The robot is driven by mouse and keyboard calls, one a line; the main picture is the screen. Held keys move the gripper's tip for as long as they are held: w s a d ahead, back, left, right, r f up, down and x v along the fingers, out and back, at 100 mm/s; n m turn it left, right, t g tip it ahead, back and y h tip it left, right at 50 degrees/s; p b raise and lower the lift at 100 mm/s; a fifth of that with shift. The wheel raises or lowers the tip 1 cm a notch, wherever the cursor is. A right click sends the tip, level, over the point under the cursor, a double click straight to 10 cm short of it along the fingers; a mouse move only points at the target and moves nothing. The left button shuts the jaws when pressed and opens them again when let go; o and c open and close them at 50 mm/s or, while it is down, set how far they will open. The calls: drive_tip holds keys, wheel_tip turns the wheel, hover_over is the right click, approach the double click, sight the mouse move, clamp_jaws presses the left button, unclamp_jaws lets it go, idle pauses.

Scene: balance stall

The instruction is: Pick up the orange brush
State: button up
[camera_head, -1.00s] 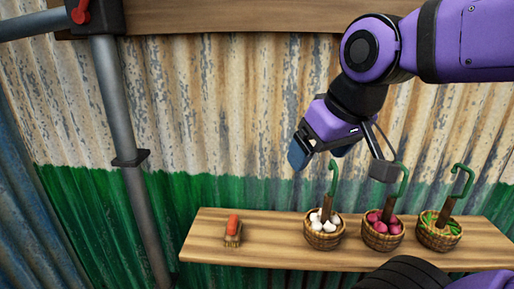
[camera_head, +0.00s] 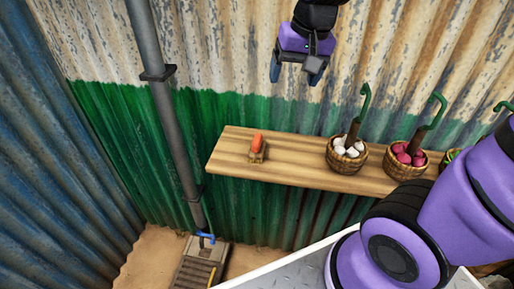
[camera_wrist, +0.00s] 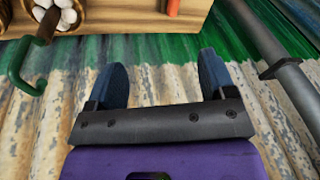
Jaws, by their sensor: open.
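The orange brush (camera_head: 258,143) lies near the left end of the wooden shelf (camera_head: 230,155), with its bristles toward the front. In the wrist view only a small orange piece of the brush (camera_wrist: 173,8) shows at the top edge. My gripper (camera_head: 296,70) is above the shelf and a little right of the brush, with its blue fingers apart and nothing between them. The fingers also show spread and empty in the wrist view (camera_wrist: 157,82).
A basket of white items (camera_head: 345,155) with a green-hooked handle stands right of the brush. A basket of pink items (camera_head: 405,161) stands farther right. A grey pipe (camera_head: 168,110) runs down the wall at left. Shelf space around the brush is clear.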

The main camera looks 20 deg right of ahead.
drive_tip(key=w+a+f+m+g, duration=0.2)
drive_tip(key=w+a+f, duration=0.1)
drive_tip(key=w+f, duration=0.4)
drive_tip(key=m+h, duration=0.1)
hover_over(257, 138)
drive_tip(key=shift+g, duration=0.3)
drive_tip(key=f, duration=0.8)
drive_tip(key=shift+s+a, duration=0.15)
drive_tip(key=shift+a, duration=0.2)
drive_tip(key=shift+m, duration=0.3)
wheel_tip(257, 138, down, 6)
drive_tip(key=shift+r, duration=0.15)
drive_tip(key=shift+d+f, duration=0.15)
drive_tip(key=shift+f, duration=1.2)
drive_tip(key=shift+d+f, duration=0.15)
drive_tip(key=shift+f, duration=1.2)
drive_tip(key=c, duration=1.2)
drive_tip(key=shift+o, duration=0.2)
drive_tip(key=shift+r, duration=0.15)
